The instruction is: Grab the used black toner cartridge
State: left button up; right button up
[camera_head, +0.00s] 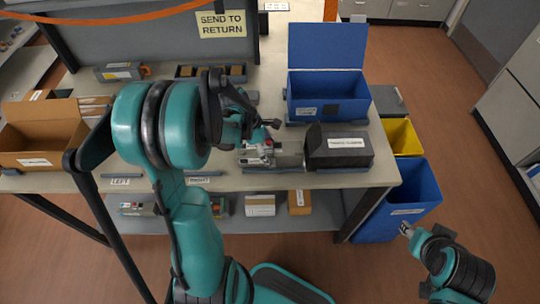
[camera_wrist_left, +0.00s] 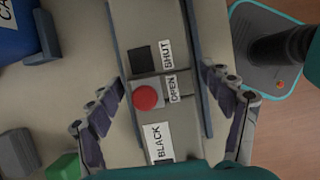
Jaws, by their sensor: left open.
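A grey unit with a red round knob and the labels BLACK, OPEN and SHUT (camera_wrist_left: 145,118) lies between the fingers of my left gripper (camera_wrist_left: 163,90) in the left wrist view. I take it for the black toner cartridge. My left gripper is open, with one finger on each side and gaps visible. In the head view the grey unit (camera_head: 288,160) sits on the bench, partly hidden by my left gripper (camera_head: 258,135) above it. The knob shows beside OPEN. My right gripper (camera_head: 407,229) is off the bench at lower right, too small to judge.
A black labelled box (camera_head: 338,158) stands just right of the unit. Behind is an open blue bin (camera_head: 328,108). A cardboard box (camera_head: 42,152) stands at left. Yellow (camera_head: 402,137) and blue (camera_head: 418,185) bins stand beside the bench. Dark rails flank the unit.

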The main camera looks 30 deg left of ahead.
pick_arm(q)
jog(key=shift+r, duration=0.1)
jog(key=c, duration=1.6)
